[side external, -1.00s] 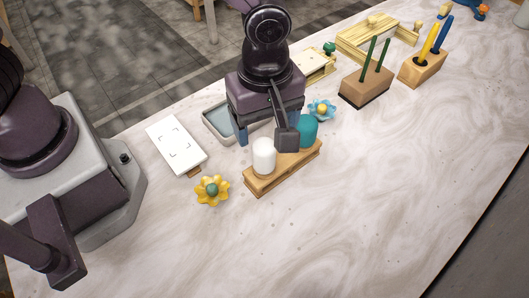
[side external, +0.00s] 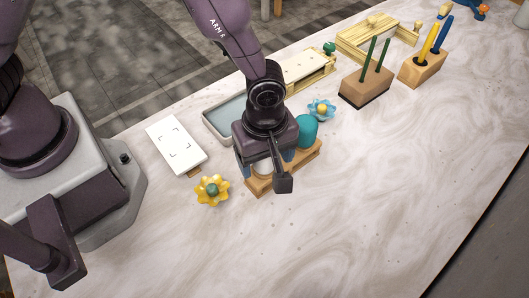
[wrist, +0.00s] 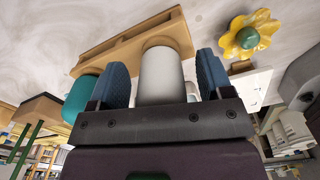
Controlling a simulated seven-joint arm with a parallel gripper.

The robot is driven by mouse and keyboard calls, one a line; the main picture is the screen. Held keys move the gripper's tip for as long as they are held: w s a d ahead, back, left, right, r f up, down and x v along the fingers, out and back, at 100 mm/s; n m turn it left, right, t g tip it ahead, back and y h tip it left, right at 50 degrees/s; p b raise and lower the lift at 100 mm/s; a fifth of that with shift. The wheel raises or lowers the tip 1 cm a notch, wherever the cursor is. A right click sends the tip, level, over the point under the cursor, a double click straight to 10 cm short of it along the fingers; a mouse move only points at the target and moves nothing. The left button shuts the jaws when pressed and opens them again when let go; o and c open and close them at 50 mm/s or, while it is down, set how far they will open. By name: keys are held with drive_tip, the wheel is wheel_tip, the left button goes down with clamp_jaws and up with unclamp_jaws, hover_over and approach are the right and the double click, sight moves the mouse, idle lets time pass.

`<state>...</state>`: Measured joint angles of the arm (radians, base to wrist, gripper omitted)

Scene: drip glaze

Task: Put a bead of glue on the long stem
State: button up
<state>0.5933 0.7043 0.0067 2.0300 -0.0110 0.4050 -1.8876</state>
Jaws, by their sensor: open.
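In the wrist view a white bottle (wrist: 162,72) stands between the blue fingers of my open gripper (wrist: 160,66), with gaps visible on both sides. In the side view my gripper (side external: 265,168) is low over the left part of a wooden holder (side external: 259,187) and hides most of the white bottle. A teal bottle (side external: 307,131) stands in the holder's right part; it also shows in the wrist view (wrist: 80,97). Two dark green stems (side external: 370,50) stand upright in a brown block (side external: 365,91) at the back right.
A yellow flower (side external: 202,197) lies left of the holder, a blue flower (side external: 314,115) behind it. A white card (side external: 176,144), a grey tray (side external: 214,126) and a light wooden rack (side external: 310,70) lie behind. A block with pens (side external: 422,70) is far right. The front right table is clear.

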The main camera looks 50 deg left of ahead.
drive_tip(key=shift+c, duration=0.2)
drive_tip(key=c, duration=1.1)
drive_tip(key=shift+r, duration=0.1)
drive_tip(key=shift+r, duration=0.1)
drive_tip(key=shift+r, duration=6.35)
drive_tip(key=w+a+r+t, duration=0.1)
drive_tip(key=w+r, duration=0.2)
drive_tip(key=w, duration=0.7)
drive_tip(key=w+a+r+t, duration=0.1)
drive_tip(key=w+a+r, duration=0.1)
drive_tip(key=w, duration=0.8)
drive_tip(key=w+a+r+t+h, duration=0.1)
drive_tip(key=w+r, duration=0.3)
drive_tip(key=w, duration=0.6)
drive_tip(key=shift+w+a+n+t, duration=0.3)
drive_tip(key=shift+a+t, duration=0.1)
drive_tip(key=shift+a, duration=0.05)
